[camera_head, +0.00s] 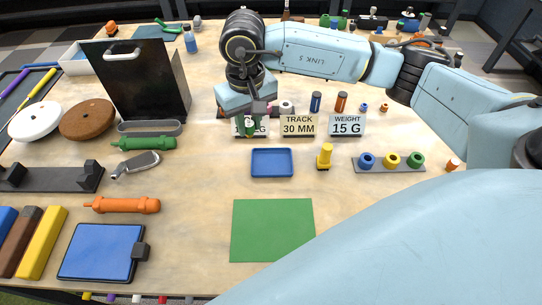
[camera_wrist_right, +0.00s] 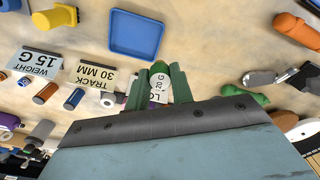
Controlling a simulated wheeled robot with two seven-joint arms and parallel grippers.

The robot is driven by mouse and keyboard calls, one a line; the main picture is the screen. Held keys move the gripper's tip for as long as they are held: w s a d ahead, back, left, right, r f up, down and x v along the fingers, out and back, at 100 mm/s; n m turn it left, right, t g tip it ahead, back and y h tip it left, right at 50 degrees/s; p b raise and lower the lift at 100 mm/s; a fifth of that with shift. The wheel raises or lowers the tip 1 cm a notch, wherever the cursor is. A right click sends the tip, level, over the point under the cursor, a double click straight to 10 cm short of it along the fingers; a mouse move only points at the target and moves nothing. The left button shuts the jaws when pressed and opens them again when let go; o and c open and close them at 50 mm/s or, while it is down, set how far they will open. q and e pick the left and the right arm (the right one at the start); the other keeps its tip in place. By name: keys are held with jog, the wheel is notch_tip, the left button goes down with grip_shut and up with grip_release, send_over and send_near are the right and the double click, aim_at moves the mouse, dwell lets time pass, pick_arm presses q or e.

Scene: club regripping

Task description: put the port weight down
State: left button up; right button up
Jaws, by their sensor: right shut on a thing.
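My right gripper (camera_head: 249,124) reaches down at the back middle of the table, in front of the left sign of a row. In the right wrist view its two green fingers (camera_wrist_right: 159,80) are shut on a small white-faced round piece, the port weight (camera_wrist_right: 158,90), whose face reads 20 G. In the head view the fingers largely hide the weight. A blue tray (camera_head: 272,163) lies empty in front of the gripper; it also shows in the right wrist view (camera_wrist_right: 143,36). My left gripper is not in view.
Signs read TRACK 30 MM (camera_head: 299,125) and WEIGHT 15 G (camera_head: 346,124). A yellow peg (camera_head: 324,157) stands right of the tray. A rack (camera_head: 374,168) holds coloured rings. A green mat (camera_head: 272,231) lies in front. A black upright panel (camera_head: 137,85) stands at left.

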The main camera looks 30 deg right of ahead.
jog(key=shift+w+d+f+m, duration=0.1)
jog(key=shift+d+f+m, duration=0.2)
jog(key=shift+d+f, duration=0.35)
jog(key=f, duration=0.4)
jog(key=d+f, duration=0.1)
jog(key=f, duration=0.1)
jog(key=shift+f, duration=0.95)
notch_tip(320, 180, down, 3)
jog(key=shift+f, duration=0.1)
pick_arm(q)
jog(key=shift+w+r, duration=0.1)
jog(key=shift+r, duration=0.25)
